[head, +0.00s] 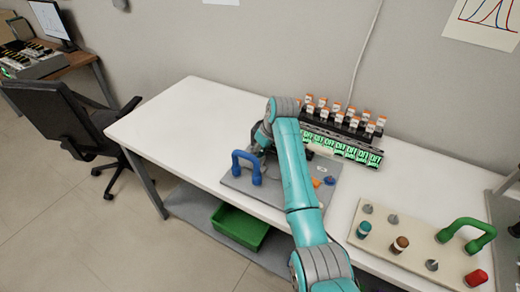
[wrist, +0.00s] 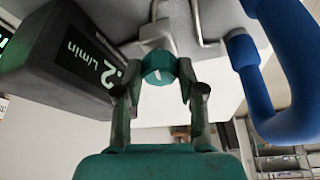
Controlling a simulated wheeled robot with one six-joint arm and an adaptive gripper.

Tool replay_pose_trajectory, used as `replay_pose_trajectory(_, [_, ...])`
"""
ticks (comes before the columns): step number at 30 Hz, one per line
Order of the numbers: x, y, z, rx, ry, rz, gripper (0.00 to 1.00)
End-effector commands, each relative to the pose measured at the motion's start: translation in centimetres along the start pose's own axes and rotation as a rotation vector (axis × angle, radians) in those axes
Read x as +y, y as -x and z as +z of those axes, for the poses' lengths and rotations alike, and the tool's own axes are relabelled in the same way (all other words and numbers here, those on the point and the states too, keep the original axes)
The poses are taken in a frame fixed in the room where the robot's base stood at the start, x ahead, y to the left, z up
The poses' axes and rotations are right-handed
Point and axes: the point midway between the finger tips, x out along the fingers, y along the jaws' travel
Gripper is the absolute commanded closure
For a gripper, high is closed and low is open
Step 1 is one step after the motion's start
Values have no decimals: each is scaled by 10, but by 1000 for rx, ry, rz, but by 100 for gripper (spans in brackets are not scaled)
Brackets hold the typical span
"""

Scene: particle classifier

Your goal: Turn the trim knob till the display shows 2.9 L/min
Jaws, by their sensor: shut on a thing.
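The trim knob (wrist: 158,68) is a round teal knob with a white mark on its face, seen in the wrist view. My gripper (wrist: 160,82) has its two fingers closed on either side of it. In the head view my gripper (head: 262,142) is low over the grey board, and my arm hides the knob. The display (wrist: 88,68) is a dark box to the left in the wrist view, its lit text tilted. "L/min" and a digit 2 beside a dot are legible; the rest of the reading is hidden behind my finger.
A blue handle (head: 247,168) stands on the grey board (head: 275,197), close to my gripper. Behind is a rack of orange-capped vials (head: 338,118) with green displays (head: 340,148). A beige board with a green handle (head: 468,232) is at right. The table's left part is clear.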

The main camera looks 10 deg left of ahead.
Motion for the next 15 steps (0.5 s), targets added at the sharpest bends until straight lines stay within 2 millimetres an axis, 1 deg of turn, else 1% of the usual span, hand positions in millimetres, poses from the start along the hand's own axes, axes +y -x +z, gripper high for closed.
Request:
replay_pose_trajectory(8, [-1,0,0,1,-45,19,96])
replay_pose_trajectory(15, [-2,0,0,-1,-177,74,96])
